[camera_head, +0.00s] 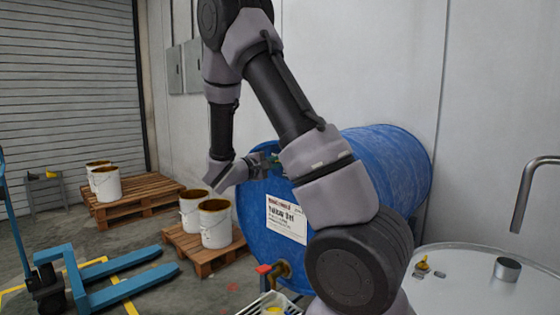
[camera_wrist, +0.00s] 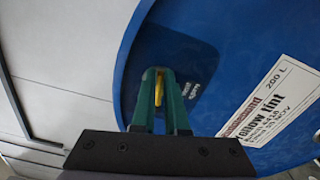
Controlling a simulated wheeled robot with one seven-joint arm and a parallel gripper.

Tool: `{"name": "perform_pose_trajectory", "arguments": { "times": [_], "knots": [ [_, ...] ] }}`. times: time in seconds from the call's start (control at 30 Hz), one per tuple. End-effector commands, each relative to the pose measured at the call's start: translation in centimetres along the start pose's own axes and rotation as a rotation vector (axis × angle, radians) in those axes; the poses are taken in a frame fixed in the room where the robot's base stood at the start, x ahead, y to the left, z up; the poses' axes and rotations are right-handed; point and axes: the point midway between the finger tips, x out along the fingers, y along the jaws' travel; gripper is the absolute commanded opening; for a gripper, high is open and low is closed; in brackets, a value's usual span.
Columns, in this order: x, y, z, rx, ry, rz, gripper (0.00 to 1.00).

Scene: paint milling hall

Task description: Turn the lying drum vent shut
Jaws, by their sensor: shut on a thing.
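The blue drum (camera_head: 405,165) lies on its side, with its flat end and white label (camera_head: 287,218) towards the left. In the wrist view the drum end (camera_wrist: 245,45) fills the right side, with the label (camera_wrist: 270,110) at right. My gripper (camera_wrist: 160,75) is at the upper part of the drum end. Its green fingers are shut on a small yellow piece, the vent (camera_wrist: 159,90), in front of a dark patch with faint lettering. The fingers hide most of the vent. In the head view my gripper (camera_head: 268,163) is small at the drum's upper end.
A tap with a red handle (camera_head: 264,269) sticks out low on the drum end. White buckets (camera_head: 215,225) stand on wooden pallets (camera_head: 200,250) at left. A blue pallet jack (camera_head: 110,280) is at far left. A pale round vessel top (camera_head: 470,285) is at right.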

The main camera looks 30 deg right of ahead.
Motion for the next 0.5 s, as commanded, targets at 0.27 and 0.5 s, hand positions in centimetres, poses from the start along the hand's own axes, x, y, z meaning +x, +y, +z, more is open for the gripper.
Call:
{"name": "perform_pose_trajectory", "arguments": {
  "times": [0.27,0.5],
  "knots": [
    [-0.03,-0.44,-0.01,0.157,0.000,-0.001,0.00],
    [-0.04,-0.59,-0.03,0.221,0.000,-0.001,0.00]
  ]
}}
